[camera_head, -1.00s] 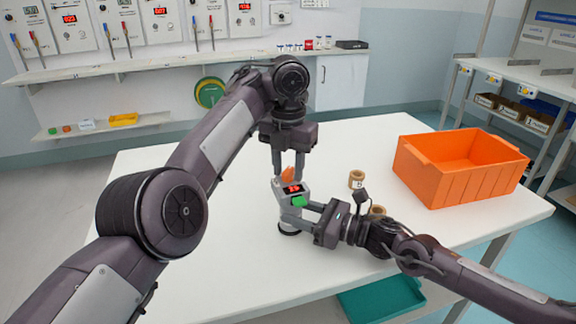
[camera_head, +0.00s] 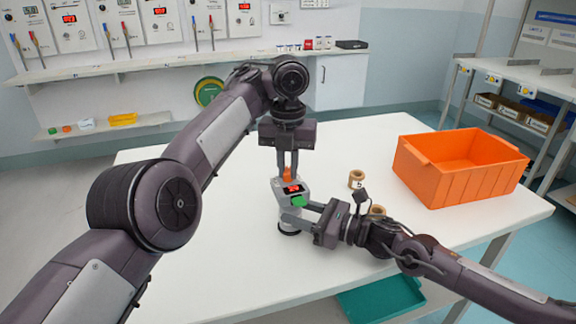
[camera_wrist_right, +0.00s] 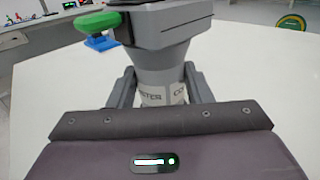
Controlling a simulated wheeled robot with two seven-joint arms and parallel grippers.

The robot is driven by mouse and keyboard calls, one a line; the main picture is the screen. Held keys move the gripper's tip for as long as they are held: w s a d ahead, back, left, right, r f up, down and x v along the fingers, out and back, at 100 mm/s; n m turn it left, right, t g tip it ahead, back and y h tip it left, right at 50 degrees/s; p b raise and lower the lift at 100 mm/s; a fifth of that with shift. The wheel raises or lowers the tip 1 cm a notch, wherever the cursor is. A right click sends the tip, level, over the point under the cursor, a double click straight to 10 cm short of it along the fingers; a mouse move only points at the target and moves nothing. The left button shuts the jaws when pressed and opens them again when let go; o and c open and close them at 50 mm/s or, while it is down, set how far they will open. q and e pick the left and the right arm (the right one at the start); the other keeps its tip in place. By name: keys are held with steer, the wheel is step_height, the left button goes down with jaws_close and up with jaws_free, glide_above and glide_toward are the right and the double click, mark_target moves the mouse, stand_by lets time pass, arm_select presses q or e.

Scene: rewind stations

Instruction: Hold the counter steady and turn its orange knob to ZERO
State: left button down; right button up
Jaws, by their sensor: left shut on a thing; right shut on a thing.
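The counter (camera_head: 287,212) stands upright on the white table, a grey device with a lit red display (camera_head: 292,189) and a green part (camera_head: 299,201) on its front. Its orange knob (camera_head: 287,174) is on top, partly hidden by my left gripper. My left gripper (camera_head: 288,172) points down from above and is shut on the orange knob. My right gripper (camera_head: 297,216) comes in from the right and is shut on the counter's body. In the right wrist view its fingers (camera_wrist_right: 160,92) clasp the grey neck (camera_wrist_right: 160,72) by a white label. The display's digits are too small to read.
Wooden spools (camera_head: 356,179) stand right of the counter, one close to my right wrist. An orange crate (camera_head: 450,175) sits at the table's right. A teal tray (camera_head: 382,299) is below the front edge.

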mark_target(288, 169)
arm_select(q)
steer(key=n, duration=1.1)
steer(key=shift+n, duration=1.9)
steer(key=c, duration=1.4)
jaws_free()
steer(key=shift+c, duration=0.2)
step_height(288, 169, up, 12)
